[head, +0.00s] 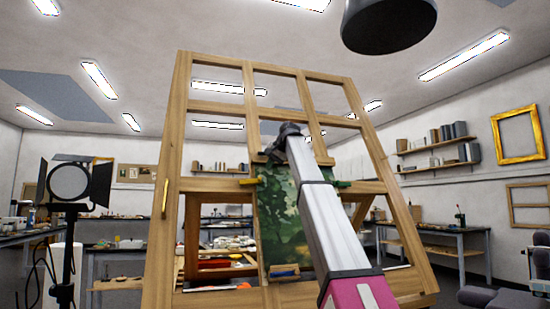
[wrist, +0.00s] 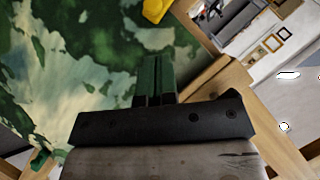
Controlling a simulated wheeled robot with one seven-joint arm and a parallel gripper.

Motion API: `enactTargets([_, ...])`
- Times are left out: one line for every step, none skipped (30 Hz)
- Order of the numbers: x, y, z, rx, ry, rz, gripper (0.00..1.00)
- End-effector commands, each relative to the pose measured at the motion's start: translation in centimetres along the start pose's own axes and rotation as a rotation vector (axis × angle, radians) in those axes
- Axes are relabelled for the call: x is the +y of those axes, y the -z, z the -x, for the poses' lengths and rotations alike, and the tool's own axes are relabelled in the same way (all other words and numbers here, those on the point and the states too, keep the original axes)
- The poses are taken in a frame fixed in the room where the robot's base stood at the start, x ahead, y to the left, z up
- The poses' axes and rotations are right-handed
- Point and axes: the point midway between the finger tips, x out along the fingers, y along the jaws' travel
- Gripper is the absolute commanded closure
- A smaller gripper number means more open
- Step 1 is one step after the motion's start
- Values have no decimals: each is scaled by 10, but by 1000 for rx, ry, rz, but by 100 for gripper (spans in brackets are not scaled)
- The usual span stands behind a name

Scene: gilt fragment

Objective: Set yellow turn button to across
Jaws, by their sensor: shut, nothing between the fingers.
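In the head view, a small yellow piece (head: 250,181), apparently the yellow turn button, lies roughly level at the left edge of the green landscape painting (head: 270,225). A yellow piece also shows, cut off, at the top of the wrist view (wrist: 155,9); its full orientation cannot be read there. My gripper (wrist: 154,72) is shut and empty in the wrist view, its two fingers side by side in front of the painting. The yellow piece is beyond the fingertips, apart from them in the picture. My arm hides the gripper's fingers in the head view.
The painting stands in a tall wooden frame (head: 174,150) with several bars. A green piece (head: 340,184) sits right of my arm, a blue one (head: 284,273) at the painting's bottom. Another yellow piece (head: 165,198) stands upright on the left post. A lamp (head: 70,183) stands left.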

Motion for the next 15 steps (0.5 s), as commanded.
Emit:
enactTargets([1, -9, -7, -2, 0, 0, 100])
enactTargets([1, -13, -10, -1, -1, 1, 100])
enactTargets([1, -16, -13, -1, -1, 1, 100])
enactTargets([1, -19, -16, -1, -1, 1, 100])
enactTargets([1, -21, -18, 0, 0, 1, 100])
enactTargets([0, -23, -20, 0, 0, 1, 100])
enactTargets([0, -24, -22, 0, 0, 1, 100])
enactTargets([0, -26, -23, 0, 0, 1, 100])
enactTargets([0, -27, -24, 1, 0, 1, 100])
enactTargets([0, -27, -25, 1, 0, 1, 100])
enactTargets([0, -28, -26, 1, 0, 1, 100])
enactTargets([0, -28, -26, 1, 0, 0, 100])
enactTargets([0, -28, -26, 1, 0, 0, 100])
enactTargets([0, -28, -27, 1, 0, 0, 100])
enactTargets([0, -28, -27, 1, 0, 0, 100])
